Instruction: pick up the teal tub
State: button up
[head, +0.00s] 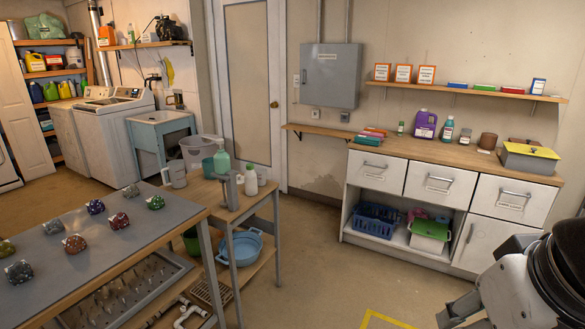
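A small teal container (208,168), which looks like the teal tub, stands at the back of the wooden cart top (196,190). A light blue basin (244,248) with handles sits on the cart's lower shelf. I cannot tell for certain which of the two is meant. Part of my arm shows at the lower right, far from both.
A grey pitcher (230,190) and a white bottle with a green cap (251,180) crowd the cart top. A grey-topped workbench (70,262) with several coloured lumps adjoins it at left. Floor (305,255) is clear between cart and white cabinet (425,185).

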aim_at(207, 166)
jog(key=i, duration=2.1)
jog(key=i+l+u, duration=0.1)
jog(key=i+u, duration=0.3)
jog(key=i, duration=0.15)
jog(key=i+l+u, duration=0.35)
jog(key=i, duration=0.2)
jog(key=i+l+u, duration=0.8)
jog(key=i+l, duration=0.1)
jog(key=l, duration=0.05)
